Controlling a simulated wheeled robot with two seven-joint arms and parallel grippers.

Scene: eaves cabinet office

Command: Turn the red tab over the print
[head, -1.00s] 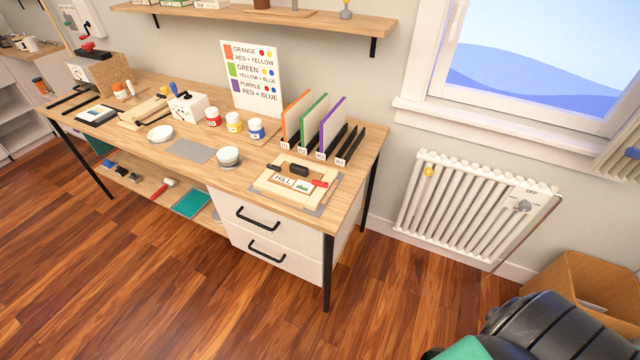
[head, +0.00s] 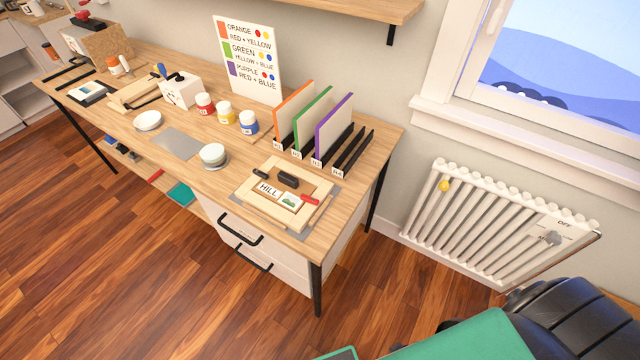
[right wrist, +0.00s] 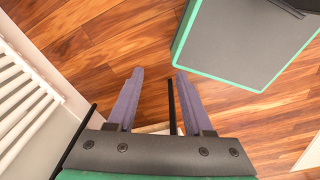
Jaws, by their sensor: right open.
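A wooden frame (head: 257,200) lies on a grey mat near the right front of the workbench in the head view. A red tab (head: 308,198) sits at its right side, beside a small card with a green hill picture (head: 291,201). A card reading HILL (head: 268,188) lies left of the picture. A black block (head: 288,181) and a black tab (head: 261,173) are also at the frame. My right gripper (right wrist: 153,75) is open and empty above the wood floor, away from the frame. My left gripper is not in view.
The workbench (head: 120,125) also holds paint jars (head: 227,112), a small bowl (head: 213,155) and a rack of coloured boards (head: 315,125). A white radiator (head: 490,220) stands right of the bench.

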